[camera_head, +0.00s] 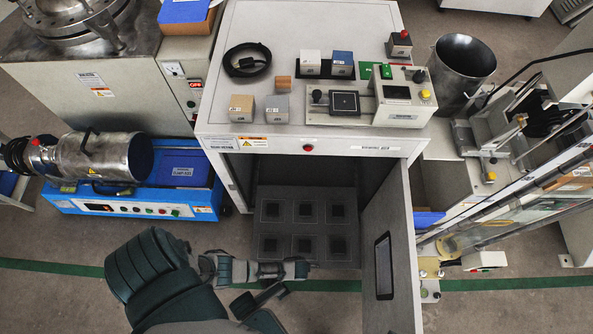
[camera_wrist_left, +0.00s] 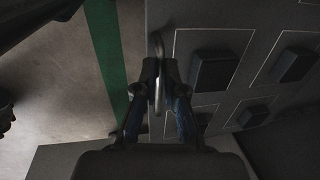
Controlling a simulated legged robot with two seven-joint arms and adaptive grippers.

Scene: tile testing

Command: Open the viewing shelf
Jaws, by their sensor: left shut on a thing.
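The viewing shelf (camera_head: 290,238) is a dark panel with several framed dark squares, low inside the open white cabinet (camera_head: 300,150). It also shows in the left wrist view (camera_wrist_left: 230,25), with raised dark blocks in thin outlines. My left gripper (camera_head: 302,268) is at the shelf's front edge. In the left wrist view, my left gripper (camera_wrist_left: 160,78) is shut on a slim metal handle (camera_wrist_left: 158,95) at that edge. The fingers hide part of the handle. My right gripper is in neither view.
The cabinet door (camera_head: 387,250) hangs open on the right, close to my left gripper. A blue machine (camera_head: 130,203) stands left. Floor shows in front.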

